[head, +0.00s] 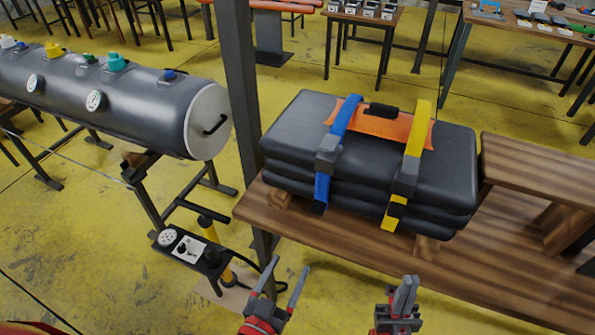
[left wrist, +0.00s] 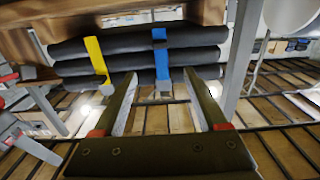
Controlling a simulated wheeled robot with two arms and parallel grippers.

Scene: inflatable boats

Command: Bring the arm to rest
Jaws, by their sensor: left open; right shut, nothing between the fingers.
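My left gripper (head: 290,266) is open and empty in front of the bench, at the bottom of the head view. Its two spread fingers (left wrist: 160,83) also show in the left wrist view, with nothing between them. My right gripper (head: 407,290) is shut and empty, to the right of the left one. Both are apart from the folded dark boat (head: 290,130). The boat lies in a stack, bound by a blue strap (head: 348,118) and a yellow strap (head: 420,125); it also shows in the left wrist view (left wrist: 125,65).
The wooden bench (head: 330,245) carries the boat. A grey post (head: 240,80) stands at its left end. A pump (head: 190,250) stands below left. A long grey tube with valves (head: 140,105) rests on stands at the left. Tables with small items are behind.

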